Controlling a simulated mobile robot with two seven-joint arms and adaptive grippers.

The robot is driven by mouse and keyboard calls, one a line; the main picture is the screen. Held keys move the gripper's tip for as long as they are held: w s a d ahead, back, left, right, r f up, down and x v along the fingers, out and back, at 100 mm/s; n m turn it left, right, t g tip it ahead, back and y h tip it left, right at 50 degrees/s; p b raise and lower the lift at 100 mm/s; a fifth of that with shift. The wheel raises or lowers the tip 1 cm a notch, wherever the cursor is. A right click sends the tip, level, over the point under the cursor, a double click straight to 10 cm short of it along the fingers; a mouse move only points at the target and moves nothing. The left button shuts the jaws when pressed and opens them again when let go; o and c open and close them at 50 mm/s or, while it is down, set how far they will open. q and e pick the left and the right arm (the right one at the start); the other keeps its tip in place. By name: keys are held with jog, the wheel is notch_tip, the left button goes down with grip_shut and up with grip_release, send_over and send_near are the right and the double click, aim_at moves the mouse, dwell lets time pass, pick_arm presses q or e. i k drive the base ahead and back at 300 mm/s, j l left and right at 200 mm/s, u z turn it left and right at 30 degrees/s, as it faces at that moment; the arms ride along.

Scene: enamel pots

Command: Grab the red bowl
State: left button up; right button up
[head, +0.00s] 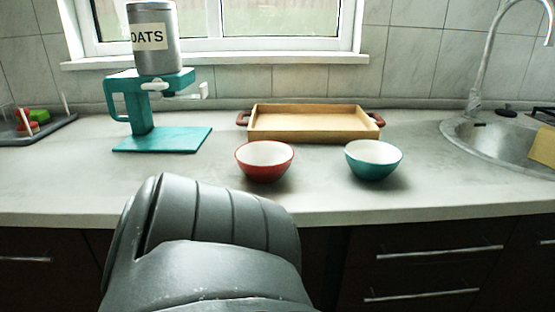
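The red bowl (264,172) stands upright on the grey counter, left of a teal bowl. It has a white inside and looks empty. A dark grey link of my own arm rises in the lower left middle, in front of the counter and just below the red bowl in the picture. Neither of my grippers shows in the head view, so I cannot see their state. Nothing is seen touching the red bowl.
The teal bowl (373,163) stands to the right. A wooden tray (312,132) with red handles lies behind both bowls. A teal stand (163,140) holding an OATS canister (154,58) is at left. A sink (496,140) is at right. The counter's front left is clear.

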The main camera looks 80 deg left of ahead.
aim_at(262, 162)
jog(key=u, duration=2.05)
